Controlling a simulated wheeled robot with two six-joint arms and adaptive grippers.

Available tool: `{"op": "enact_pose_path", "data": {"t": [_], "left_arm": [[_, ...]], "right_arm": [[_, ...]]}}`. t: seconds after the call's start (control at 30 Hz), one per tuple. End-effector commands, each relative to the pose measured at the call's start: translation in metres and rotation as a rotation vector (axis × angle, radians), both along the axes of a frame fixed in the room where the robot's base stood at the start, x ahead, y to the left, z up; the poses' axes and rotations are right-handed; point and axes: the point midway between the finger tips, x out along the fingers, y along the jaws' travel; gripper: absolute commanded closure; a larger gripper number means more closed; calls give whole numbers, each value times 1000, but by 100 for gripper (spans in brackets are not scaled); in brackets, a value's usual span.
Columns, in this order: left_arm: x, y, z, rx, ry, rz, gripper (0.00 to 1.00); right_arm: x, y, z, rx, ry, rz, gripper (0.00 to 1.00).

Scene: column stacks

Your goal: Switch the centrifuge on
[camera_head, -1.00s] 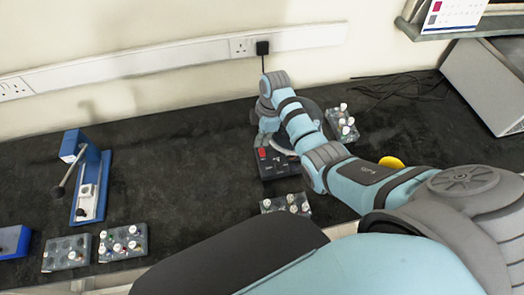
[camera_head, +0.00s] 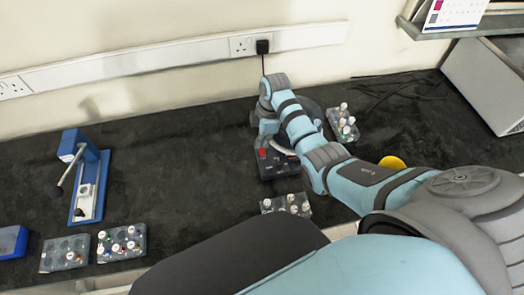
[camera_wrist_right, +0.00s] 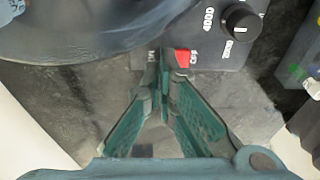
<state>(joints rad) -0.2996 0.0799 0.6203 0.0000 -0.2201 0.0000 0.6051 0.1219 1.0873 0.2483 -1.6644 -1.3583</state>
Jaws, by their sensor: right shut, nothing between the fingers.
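The centrifuge (camera_head: 277,166) stands on the dark bench, a dark box with a round body, partly hidden behind my right arm. Its red switch (camera_head: 263,153) shows at the left of the front panel. In the right wrist view the red switch (camera_wrist_right: 183,59) is right at my fingertips, with a black knob (camera_wrist_right: 240,22) to its right. My right gripper (camera_head: 265,138) is shut and empty; its fingertips also show in the wrist view (camera_wrist_right: 165,65). I cannot tell whether they touch the switch or which way it is set. My left gripper is not in view.
Vial racks stand in front of the centrifuge (camera_head: 286,204) and behind it to the right (camera_head: 343,126). More racks (camera_head: 121,243) and a blue press-like device (camera_head: 88,180) are at the left. A yellow round thing (camera_head: 391,162) lies beside my arm. The bench's middle left is clear.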

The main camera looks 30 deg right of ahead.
Motion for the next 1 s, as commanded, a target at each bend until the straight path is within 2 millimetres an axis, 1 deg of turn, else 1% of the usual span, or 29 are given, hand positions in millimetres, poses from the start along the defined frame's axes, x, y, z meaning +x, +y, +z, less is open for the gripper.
{"op": "enact_pose_path", "data": {"t": [0.77,0.87,1.0], "left_arm": [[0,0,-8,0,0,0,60],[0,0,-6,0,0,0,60],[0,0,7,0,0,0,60]], "right_arm": [[-1,0,-13,0,2,0,100],[-1,0,-11,0,2,0,100],[-1,0,1,0,2,0,100]]}}
